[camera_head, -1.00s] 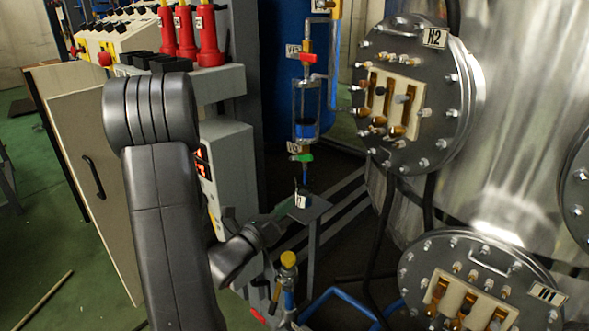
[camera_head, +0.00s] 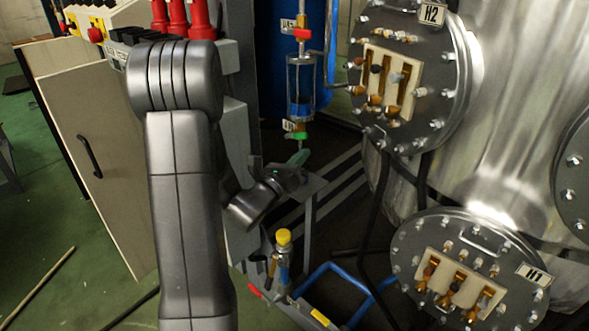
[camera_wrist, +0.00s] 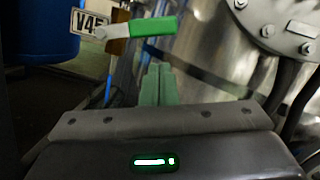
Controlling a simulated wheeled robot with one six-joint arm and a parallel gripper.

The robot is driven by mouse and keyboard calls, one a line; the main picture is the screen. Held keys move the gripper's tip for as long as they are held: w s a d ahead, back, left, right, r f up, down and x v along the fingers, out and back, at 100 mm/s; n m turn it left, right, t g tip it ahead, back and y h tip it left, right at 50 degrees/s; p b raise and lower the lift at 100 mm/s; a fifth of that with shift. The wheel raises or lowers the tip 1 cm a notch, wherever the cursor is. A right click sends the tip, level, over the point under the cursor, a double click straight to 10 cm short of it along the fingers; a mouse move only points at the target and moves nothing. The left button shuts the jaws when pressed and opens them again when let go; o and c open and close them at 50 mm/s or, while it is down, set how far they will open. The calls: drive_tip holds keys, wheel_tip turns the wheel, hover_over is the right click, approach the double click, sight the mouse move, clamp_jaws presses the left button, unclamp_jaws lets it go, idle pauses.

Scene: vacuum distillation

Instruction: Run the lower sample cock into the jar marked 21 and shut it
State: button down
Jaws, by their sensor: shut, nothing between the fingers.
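The lower cock's green lever (camera_head: 299,135) sits under the sight glass (camera_head: 301,85), lying crosswise to the vertical pipe. In the wrist view the green lever (camera_wrist: 153,26) extends to the right from a white stem beside a tag that seems to begin V4. My gripper (camera_head: 299,157) is just below the lever in the head view. In the wrist view its green fingers (camera_wrist: 158,82) are together and empty, below the lever with a small gap in the picture. The jar cannot be made out now; my gripper covers much of the small stand (camera_head: 314,186).
An upper valve with a red handle (camera_head: 300,33) is above the sight glass. The metal vessel with flange H2 (camera_head: 405,80) stands close on the right. A yellow-capped fitting (camera_head: 283,237) and blue pipe (camera_head: 335,268) lie low in front. A blue drum is behind.

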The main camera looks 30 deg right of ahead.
sight(296, 136)
drive_tip(key=shift+w+a+r, duration=0.1)
drive_tip(key=shift+w+r, duration=0.1)
drive_tip(key=shift+r, duration=0.3)
drive_tip(key=shift+w+a+r, duration=0.1)
drive_tip(key=shift+w+r, duration=0.05)
drive_tip(key=shift+r, duration=0.35)
drive_tip(key=shift+r+n+t+b, duration=0.3)
drive_tip(key=shift+r+n+b, duration=0.15)
drive_tip(key=shift+n+b, duration=0.45)
drive_tip(key=n, duration=0.1)
drive_tip(key=r+n+y+b, duration=0.1)
drive_tip(key=n, duration=0.1)
drive_tip(key=shift+r+t, duration=0.15)
drive_tip(key=shift+t, duration=0.25)
drive_tip(key=r+n, duration=0.1)
drive_tip(key=n, duration=0.1)
drive_tip(key=n+b, duration=0.1)
drive_tip(key=shift+w+r+n+y, duration=0.35)
drive_tip(key=shift+n+y, duration=0.05)
drive_tip(key=shift+w+a+r+b, duration=0.15)
drive_tip(key=shift+r+b, duration=0.1)
drive_tip(key=shift+b, duration=0.15)
